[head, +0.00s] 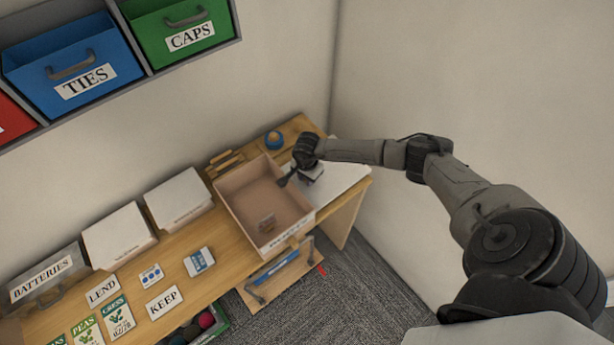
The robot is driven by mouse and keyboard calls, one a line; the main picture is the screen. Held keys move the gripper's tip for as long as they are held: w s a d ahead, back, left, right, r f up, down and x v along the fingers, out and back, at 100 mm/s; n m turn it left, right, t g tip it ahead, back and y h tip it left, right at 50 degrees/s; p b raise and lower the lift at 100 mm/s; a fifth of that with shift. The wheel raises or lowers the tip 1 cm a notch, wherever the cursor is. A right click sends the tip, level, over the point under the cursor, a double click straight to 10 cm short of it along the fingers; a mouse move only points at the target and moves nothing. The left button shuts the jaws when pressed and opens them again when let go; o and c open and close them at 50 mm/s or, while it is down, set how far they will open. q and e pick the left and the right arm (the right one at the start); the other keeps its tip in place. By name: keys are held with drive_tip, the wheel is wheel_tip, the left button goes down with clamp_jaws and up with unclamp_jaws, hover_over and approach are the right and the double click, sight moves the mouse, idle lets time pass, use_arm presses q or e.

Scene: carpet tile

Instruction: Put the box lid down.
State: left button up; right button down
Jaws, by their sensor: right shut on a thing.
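The box lid (340,186) is a flat white panel at the right end of the wooden table, just right of the open box. It looks level and close to the tabletop; whether it touches the table I cannot tell. My right gripper (297,180) is at the lid's left side, beside the open box's right wall, and is shut on the lid; the wrist and fingers hide part of that edge. My left gripper is not in view.
Two white-lidded boxes (118,235) (178,199) stand left along the wall, beyond them a grey BATTERIES bin (45,275). A blue roll (274,140) sits behind the open box. Cards and seed packets lie at the front left. TIES (75,62) and CAPS bins hang above.

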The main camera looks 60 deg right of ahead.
drive_tip(key=shift+f, duration=0.15)
drive_tip(key=c, duration=1)
unclamp_jaws()
drive_tip(key=shift+o, duration=0.2)
